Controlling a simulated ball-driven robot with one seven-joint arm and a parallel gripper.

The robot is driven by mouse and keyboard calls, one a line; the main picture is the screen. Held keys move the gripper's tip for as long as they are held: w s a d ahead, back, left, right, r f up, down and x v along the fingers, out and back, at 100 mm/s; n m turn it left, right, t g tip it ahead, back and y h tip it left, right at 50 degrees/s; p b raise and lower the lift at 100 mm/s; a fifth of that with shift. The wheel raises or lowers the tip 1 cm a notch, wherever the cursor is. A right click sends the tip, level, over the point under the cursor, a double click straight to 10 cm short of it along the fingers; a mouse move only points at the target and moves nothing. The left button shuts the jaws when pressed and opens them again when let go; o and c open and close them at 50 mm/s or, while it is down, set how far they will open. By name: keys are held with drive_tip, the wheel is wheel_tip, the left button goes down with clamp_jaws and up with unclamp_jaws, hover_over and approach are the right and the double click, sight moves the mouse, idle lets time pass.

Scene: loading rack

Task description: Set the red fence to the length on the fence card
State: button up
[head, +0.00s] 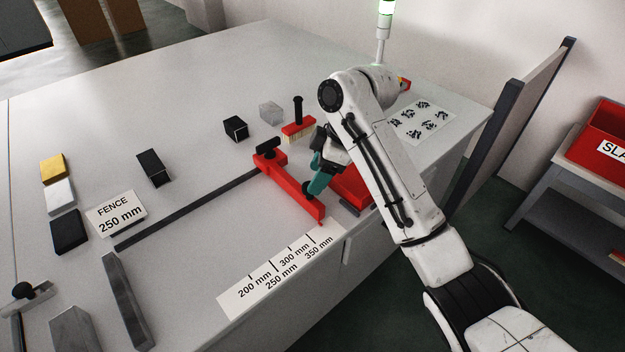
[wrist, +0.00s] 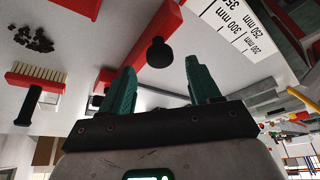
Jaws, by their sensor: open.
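The red fence (head: 290,192) lies across the dark rail (head: 190,208), its near end by the 350 mm end of the white scale (head: 275,277). A black clamp handle (head: 268,146) sits at its far end. The fence card (head: 117,214) reads "FENCE 250 mm". My gripper (head: 314,180) is at the right side of the fence, fingers low. In the wrist view, my gripper (wrist: 160,66) has its teal fingers apart, with a round black knob (wrist: 160,52) beside the red fence (wrist: 150,35) between or just beyond the fingertips. I cannot tell whether they touch it.
A red-backed brush (head: 298,126), a black block (head: 236,128) and a clear block (head: 270,111) stand behind the fence. A red tray (head: 350,187) lies right of it, partly behind my arm. Gold, white and black blocks are at left. The table's far left is clear.

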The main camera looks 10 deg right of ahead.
drive_tip(key=shift+x, duration=1.75)
drive_tip(key=shift+c, duration=0.4)
clamp_jaws()
